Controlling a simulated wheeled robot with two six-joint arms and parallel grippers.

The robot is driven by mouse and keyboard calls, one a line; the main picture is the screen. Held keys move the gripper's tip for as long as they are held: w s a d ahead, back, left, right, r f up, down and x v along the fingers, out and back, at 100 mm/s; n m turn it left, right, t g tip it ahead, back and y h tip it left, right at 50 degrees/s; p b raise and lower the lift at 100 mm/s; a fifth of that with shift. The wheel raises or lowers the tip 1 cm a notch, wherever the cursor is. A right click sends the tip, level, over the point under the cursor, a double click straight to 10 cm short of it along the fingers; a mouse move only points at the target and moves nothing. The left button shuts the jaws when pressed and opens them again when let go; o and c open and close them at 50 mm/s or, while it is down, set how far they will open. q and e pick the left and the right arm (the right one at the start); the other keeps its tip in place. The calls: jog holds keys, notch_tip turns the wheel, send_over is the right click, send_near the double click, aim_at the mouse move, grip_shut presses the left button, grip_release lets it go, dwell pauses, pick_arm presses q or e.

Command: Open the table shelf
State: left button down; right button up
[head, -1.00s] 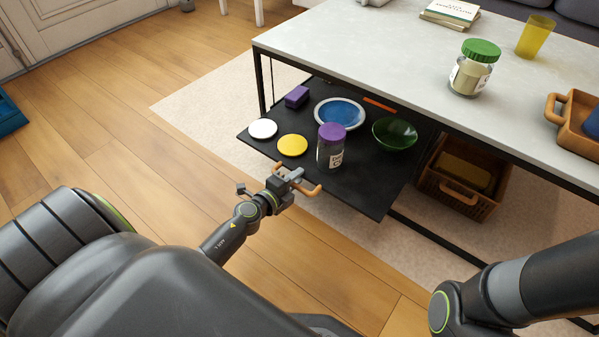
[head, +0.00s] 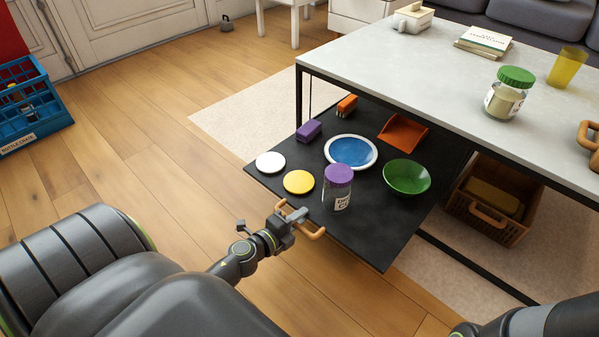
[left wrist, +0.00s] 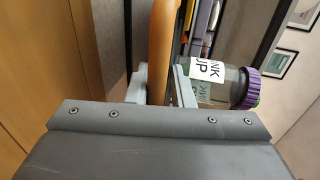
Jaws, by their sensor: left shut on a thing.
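The black table shelf (head: 390,228) is slid well out from under the table (head: 420,75) and carries several items. Its wooden handle (head: 317,235) is on the front edge. My left gripper (head: 290,218) is shut on the handle. In the left wrist view, the handle (left wrist: 162,45) runs between the fingers (left wrist: 157,85). My right gripper is out of view; only part of that arm shows at the lower right of the head view.
On the shelf are a purple-lidded jar (head: 337,188), green bowl (head: 407,177), blue plate (head: 351,151), orange dustpan (head: 403,133) and white and yellow discs. A wicker basket (head: 487,209) stands under the table. A blue crate (head: 32,104) is far left. The floor before the shelf is clear.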

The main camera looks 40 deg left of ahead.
pick_arm(q)
jog(key=shift+s+f, duration=0.2)
jog(key=shift+f, duration=0.2)
jog(key=c, duration=1.5)
grip_release()
jog(key=shift+o, duration=0.5)
jog(key=shift+w+r, duration=0.1)
jog(key=shift+w, duration=0.05)
jog(key=b+v, duration=0.9)
jog(key=v, duration=0.8)
jog(key=shift+b, duration=0.3)
jog(key=shift+d+r, duration=0.1)
